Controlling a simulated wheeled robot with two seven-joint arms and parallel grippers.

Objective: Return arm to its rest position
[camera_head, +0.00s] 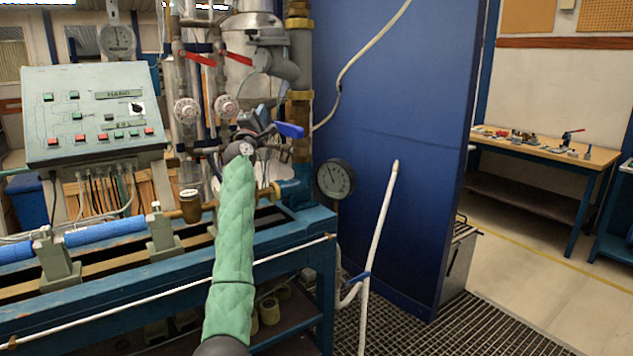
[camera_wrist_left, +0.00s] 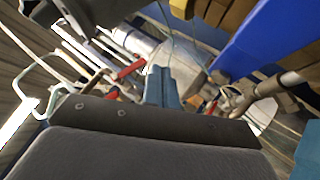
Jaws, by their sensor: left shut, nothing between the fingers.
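My left arm (camera_head: 234,235), in a green quilted sleeve, reaches up from the bottom of the head view to the pipework. My left gripper (camera_head: 262,128) is at its far end, small and partly lost against the pipes. It is shut and empty, beside a blue valve lever (camera_head: 290,130). I cannot tell from the head view whether they touch. A large blue bar, apparently that lever, crosses the upper right of the left wrist view (camera_wrist_left: 268,42). The dark grey gripper housing fills the bottom of that view. My right gripper is in neither view.
A control panel (camera_head: 95,115) stands left of my arm. A blue bench frame (camera_head: 285,228) with a blue pipe (camera_head: 105,232) runs below it. A round gauge (camera_head: 336,179), a white hose (camera_head: 379,250) and a blue wall panel (camera_head: 400,130) are to the right.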

